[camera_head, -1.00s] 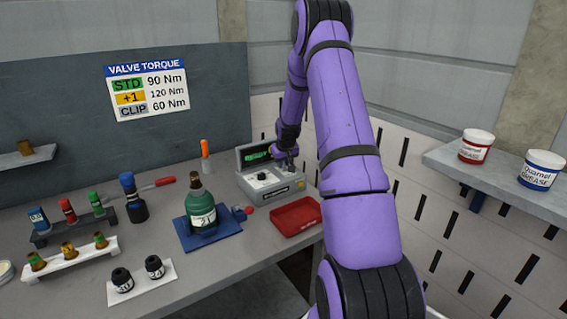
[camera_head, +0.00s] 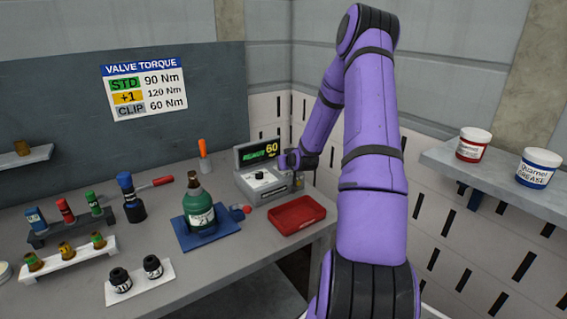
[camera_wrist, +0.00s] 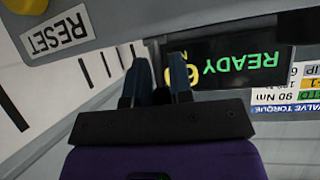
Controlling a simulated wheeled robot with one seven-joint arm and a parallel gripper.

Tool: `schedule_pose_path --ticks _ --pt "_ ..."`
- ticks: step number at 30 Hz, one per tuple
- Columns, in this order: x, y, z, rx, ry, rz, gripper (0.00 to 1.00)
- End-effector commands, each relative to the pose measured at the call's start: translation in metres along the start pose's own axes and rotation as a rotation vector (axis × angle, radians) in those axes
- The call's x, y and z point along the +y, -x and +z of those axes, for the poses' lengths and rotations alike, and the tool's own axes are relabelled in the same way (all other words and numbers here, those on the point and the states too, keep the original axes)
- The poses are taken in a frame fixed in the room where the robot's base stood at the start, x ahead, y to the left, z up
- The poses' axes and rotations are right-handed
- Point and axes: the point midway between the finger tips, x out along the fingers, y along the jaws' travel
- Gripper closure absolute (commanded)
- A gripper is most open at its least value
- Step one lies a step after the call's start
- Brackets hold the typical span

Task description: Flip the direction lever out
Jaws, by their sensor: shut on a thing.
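The grey torque unit (camera_head: 262,201) stands at the back right of the bench. My gripper (camera_head: 296,181) is at the unit's right end, beside the screen. In the wrist view my gripper (camera_wrist: 155,80) has its two dark fingers apart, with something dark between them. It is shut on what seems to be the direction lever, which is mostly hidden by the fingers.
A red tray (camera_head: 297,216) lies in front of the unit. A green bottle (camera_head: 199,208) stands on a blue mat (camera_head: 188,238) to the left. An orange-handled tool (camera_head: 203,148) stands behind. A yellow part and a RESET label (camera_wrist: 55,33) show close in the wrist view.

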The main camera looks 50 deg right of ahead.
Motion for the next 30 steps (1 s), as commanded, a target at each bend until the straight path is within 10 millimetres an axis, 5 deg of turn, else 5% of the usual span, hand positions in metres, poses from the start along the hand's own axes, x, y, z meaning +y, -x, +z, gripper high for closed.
schedule_pose_path --ticks 27,28,30 --pt "0.0011 0.0038 0.0065 0.172 -0.026 -0.024 1.0" --pt "0.0011 0.0038 0.0065 0.172 -0.026 -0.024 0.72" --pt "0.0011 0.0038 0.0063 0.172 -0.026 -0.024 0.57"
